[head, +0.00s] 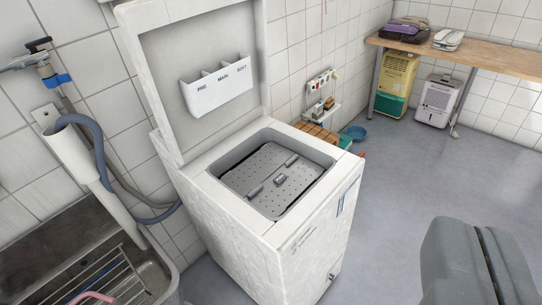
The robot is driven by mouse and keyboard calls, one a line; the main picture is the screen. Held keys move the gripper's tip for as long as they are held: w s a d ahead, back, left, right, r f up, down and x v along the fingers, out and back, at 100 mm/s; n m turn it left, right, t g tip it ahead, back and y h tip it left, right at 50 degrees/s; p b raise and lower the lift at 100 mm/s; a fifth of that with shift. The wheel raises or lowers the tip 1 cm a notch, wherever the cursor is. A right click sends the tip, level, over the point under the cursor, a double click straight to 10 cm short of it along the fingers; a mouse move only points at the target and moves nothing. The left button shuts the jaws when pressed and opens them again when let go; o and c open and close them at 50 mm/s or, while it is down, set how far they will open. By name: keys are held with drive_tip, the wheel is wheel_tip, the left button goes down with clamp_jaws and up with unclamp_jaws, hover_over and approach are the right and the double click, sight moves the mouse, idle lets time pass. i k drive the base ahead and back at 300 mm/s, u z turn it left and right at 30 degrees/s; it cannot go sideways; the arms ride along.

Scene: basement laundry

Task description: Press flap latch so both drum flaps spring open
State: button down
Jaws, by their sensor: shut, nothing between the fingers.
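The white top-loading washer (262,240) stands in the middle with its lid (199,50) raised. In its top opening the grey perforated drum flaps (262,192) lie closed. The flap latch (280,180) is a small grey piece near the middle of the flaps, with other small raised pieces on either side. My gripper (482,240) is at the lower right, grey and shut, with nothing held. It is to the right of the washer, apart from it; its lower part is cut off by the frame edge.
A detergent tray (217,86) is fixed inside the lid. A metal sink (40,250) with a rack stands at the left, with a grey hose and drain pipe (70,150) above it. A wooden counter (490,58) runs along the back right. Open floor (425,175) lies right of the washer.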

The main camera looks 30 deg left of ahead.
sight(281, 177)
drive_tip(key=u, duration=0.4)
drive_tip(key=i, duration=0.85)
drive_tip(key=u, duration=0.65)
